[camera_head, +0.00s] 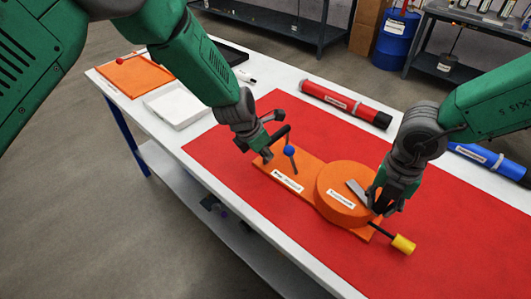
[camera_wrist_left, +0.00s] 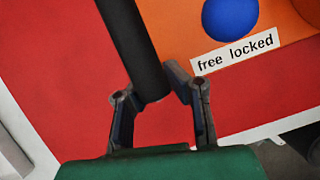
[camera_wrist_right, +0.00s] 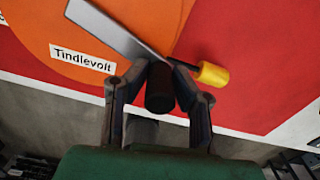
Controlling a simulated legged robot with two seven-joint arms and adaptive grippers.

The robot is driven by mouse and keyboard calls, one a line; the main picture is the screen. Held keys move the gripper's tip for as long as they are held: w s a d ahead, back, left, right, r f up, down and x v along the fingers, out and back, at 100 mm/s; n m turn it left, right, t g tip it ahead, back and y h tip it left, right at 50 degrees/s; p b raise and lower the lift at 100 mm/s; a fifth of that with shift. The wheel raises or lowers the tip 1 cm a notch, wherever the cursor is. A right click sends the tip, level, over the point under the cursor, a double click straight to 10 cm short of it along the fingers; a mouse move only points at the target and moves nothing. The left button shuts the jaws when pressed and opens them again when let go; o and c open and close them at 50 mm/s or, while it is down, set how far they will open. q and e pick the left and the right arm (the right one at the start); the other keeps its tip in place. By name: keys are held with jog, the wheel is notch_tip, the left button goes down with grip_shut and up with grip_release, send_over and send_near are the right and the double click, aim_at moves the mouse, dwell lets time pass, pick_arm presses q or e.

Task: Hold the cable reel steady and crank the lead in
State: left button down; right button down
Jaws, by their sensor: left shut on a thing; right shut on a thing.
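The cable reel is an orange drum (camera_head: 329,183) on an orange base plate (camera_head: 306,175). A black bar handle (camera_head: 281,135) rises at the plate's left end; my left gripper (camera_head: 265,153) is shut on it, and the left wrist view shows the bar (camera_wrist_left: 132,45) between the fingers. A blue-knobbed lever (camera_head: 289,150) stands beside it, by a "free locked" label (camera_wrist_left: 235,52). A grey crank arm (camera_head: 356,190) lies over the drum. My right gripper (camera_head: 383,205) is shut on its dark crank grip (camera_wrist_right: 160,88). The black lead ends in a yellow plug (camera_head: 403,244), outside the drum.
The reel stands on a red mat (camera_head: 235,150) on a white table. A red tube (camera_head: 345,102) lies behind, and a blue tube (camera_head: 490,160) lies at the right. A white tray (camera_head: 177,107) and an orange tray (camera_head: 137,75) are at the far left.

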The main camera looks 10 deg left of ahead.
jog(key=shift+s+f, duration=0.15)
jog(key=shift+s+a+m, duration=0.3)
jog(key=shift+a+m, duration=0.15)
jog(key=shift+m, duration=0.35)
jog(key=shift+a, duration=0.2)
jog(key=shift+r, duration=0.3)
jog(key=c, duration=1)
grip_release()
jog(key=shift+o, duration=0.2)
notch_tip(320, 180, up, 7)
